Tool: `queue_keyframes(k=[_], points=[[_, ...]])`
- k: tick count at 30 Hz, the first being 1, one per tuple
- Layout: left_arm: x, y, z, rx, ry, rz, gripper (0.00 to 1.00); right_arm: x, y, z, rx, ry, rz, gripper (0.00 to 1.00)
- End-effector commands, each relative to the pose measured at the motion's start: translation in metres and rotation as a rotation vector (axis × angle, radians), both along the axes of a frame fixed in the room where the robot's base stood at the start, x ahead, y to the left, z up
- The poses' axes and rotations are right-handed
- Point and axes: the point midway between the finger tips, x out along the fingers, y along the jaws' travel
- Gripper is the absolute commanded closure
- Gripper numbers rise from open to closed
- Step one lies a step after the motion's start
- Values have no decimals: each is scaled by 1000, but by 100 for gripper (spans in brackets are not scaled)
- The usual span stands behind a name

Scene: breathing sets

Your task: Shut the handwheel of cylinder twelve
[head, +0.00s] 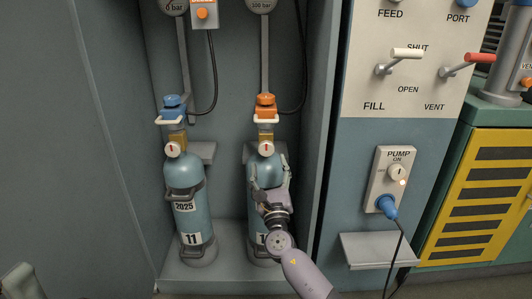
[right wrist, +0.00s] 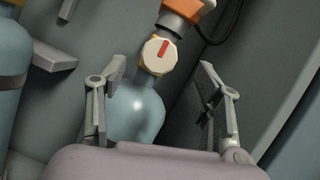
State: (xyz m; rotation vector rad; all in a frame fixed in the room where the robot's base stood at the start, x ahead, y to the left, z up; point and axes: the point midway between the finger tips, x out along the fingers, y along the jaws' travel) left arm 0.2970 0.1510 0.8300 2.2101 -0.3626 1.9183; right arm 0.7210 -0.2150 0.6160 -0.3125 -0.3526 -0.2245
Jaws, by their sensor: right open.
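The right-hand blue cylinder (head: 259,222) stands in the cabinet beside cylinder 11 (head: 191,239). My gripper and arm hide part of its number; only a "1" shows. Its pale handwheel (head: 266,148) with a red mark faces me on a brass valve, and also shows in the right wrist view (right wrist: 159,53). The red mark is near upright in the head view. My right gripper (head: 269,168) is open in front of the cylinder's shoulder, just below the handwheel. In the right wrist view its fingers (right wrist: 161,80) are spread and empty, the handwheel beyond them.
An orange connector (head: 265,101) sits above the right valve, a blue one (head: 172,101) above the left. The cabinet side wall (head: 322,130) stands close on the right. A panel with levers (head: 407,54) and a pump switch (head: 398,172) lies beyond it.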

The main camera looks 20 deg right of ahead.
Motion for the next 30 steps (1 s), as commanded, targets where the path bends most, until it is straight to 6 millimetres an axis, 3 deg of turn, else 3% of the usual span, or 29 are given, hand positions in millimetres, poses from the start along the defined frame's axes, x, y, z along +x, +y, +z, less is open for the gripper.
queue_keyframes(k=[6, 12, 24, 30], points=[[2, -1, 3, 4, -46, 3, 60, 41, -7, 14, 1, 0, -1, 40], [2, -2, 8, 7, -74, 4, 60, 63, -10, 23, 2, 0, 1, 40], [3, -3, 12, 8, -82, 4, 60, 69, -12, 27, 2, 2, 1, 40], [3, -3, 11, 8, -82, 4, 60, 69, -12, 27, 2, 1, 1, 54]])
